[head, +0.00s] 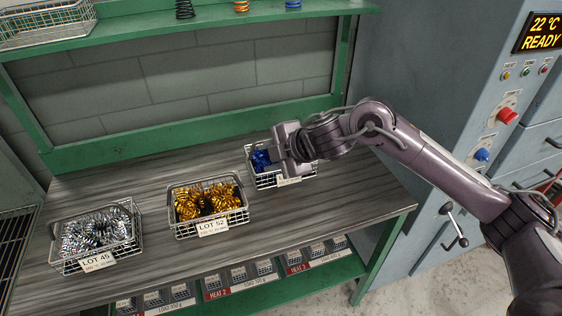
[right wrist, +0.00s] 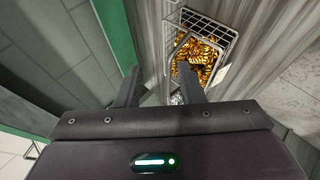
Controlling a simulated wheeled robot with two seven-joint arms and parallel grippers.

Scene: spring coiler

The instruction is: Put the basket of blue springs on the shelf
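The basket of blue springs (head: 259,180) stands on the wood-grain bench, at the right of the row, with a paper tag on its front. The blue springs (head: 261,159) show at its left side. My right gripper (head: 283,152) is over its right part and hides much of it. In the right wrist view the two fingers (right wrist: 158,83) are spread apart with nothing seen held between them; the blue basket is not visible there. The green shelf (head: 205,25) runs along the wall above the bench. My left gripper is not in view.
A basket of gold springs (head: 208,228) tagged LOT 52 and a basket of silver springs (head: 100,265) tagged LOT 45 stand left on the bench. An empty-looking wire basket (head: 45,36) and several single springs stand on the shelf. A grey machine (head: 455,110) stands at the right.

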